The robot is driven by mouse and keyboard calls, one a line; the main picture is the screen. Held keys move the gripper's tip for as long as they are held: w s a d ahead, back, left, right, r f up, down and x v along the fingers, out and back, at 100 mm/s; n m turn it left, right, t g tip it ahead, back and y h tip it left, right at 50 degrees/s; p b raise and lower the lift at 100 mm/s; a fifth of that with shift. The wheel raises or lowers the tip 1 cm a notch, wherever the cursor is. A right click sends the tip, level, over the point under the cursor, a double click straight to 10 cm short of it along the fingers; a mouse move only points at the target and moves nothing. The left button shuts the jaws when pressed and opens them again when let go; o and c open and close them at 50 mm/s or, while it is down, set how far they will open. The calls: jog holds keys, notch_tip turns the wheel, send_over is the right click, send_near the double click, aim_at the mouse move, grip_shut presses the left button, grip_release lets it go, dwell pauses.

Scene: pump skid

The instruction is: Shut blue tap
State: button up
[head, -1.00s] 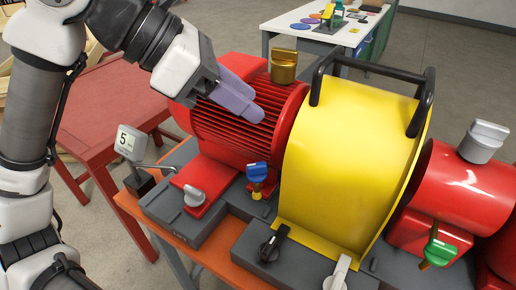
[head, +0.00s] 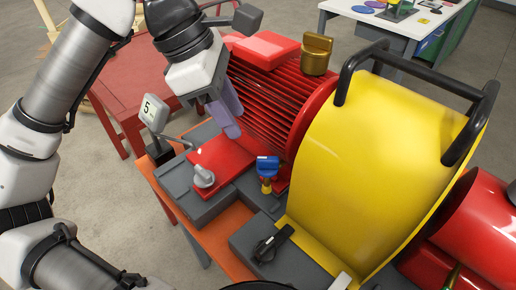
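The blue tap (head: 267,165) has a blue handle on a short brass-coloured stem. It stands low between the red finned motor and the yellow guard. My gripper (head: 229,122) has purple-grey fingers pointing down, above and to the left of the blue tap and apart from it. The fingers overlap in this view, so their gap is hidden. I see nothing held between them.
The yellow guard (head: 365,160) with black handles stands right of the tap. The red finned motor (head: 275,100) rises behind it.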

aim_at(259, 158)
jog(key=p+x, duration=0.1)
jog(key=x, duration=0.9)
jog(key=shift+d, duration=0.15)
grip_shut()
